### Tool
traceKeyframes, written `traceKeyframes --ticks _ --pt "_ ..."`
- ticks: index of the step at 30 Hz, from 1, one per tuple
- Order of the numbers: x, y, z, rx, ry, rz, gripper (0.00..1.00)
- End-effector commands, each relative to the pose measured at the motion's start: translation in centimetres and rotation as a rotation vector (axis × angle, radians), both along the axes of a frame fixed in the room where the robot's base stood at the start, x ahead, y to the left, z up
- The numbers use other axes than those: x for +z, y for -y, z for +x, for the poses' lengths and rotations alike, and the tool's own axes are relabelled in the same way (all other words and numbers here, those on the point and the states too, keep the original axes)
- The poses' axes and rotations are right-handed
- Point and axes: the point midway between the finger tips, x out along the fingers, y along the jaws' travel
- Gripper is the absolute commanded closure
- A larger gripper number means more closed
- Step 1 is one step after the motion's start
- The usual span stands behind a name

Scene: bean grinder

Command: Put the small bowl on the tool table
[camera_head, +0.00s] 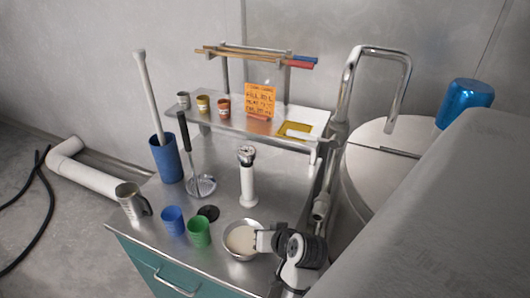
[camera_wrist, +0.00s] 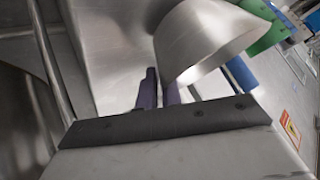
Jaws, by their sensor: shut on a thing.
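The small steel bowl (camera_head: 229,230) has something pale inside. It is at the front right of the steel-topped tool table (camera_head: 165,238) in the head view; I cannot tell whether it touches the top. My gripper (camera_head: 262,240) is at the bowl's right side, shut on its rim. In the wrist view, the bowl (camera_wrist: 205,42) is at the upper centre, with the dark fingers (camera_wrist: 160,90) at its edge. The fingertips are partly hidden by the bowl.
A steel pitcher (camera_head: 130,200) is at the left corner. A white-handled tool (camera_head: 248,185) stands behind the bowl. A large steel vessel (camera_head: 385,165) is to the right.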

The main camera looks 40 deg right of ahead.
Motion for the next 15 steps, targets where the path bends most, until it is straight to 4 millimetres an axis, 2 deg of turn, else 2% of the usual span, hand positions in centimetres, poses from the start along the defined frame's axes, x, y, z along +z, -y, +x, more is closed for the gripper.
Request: traceKeyframes --ticks 3,14,15 --pt "-0.78 -0.02 -0.01 0.000 0.001 -0.002 1.00" --pt "-1.18 -0.02 0.03 0.000 0.002 -0.002 1.00" --pt "-1.17 -0.01 0.02 0.000 0.001 -0.002 0.89"
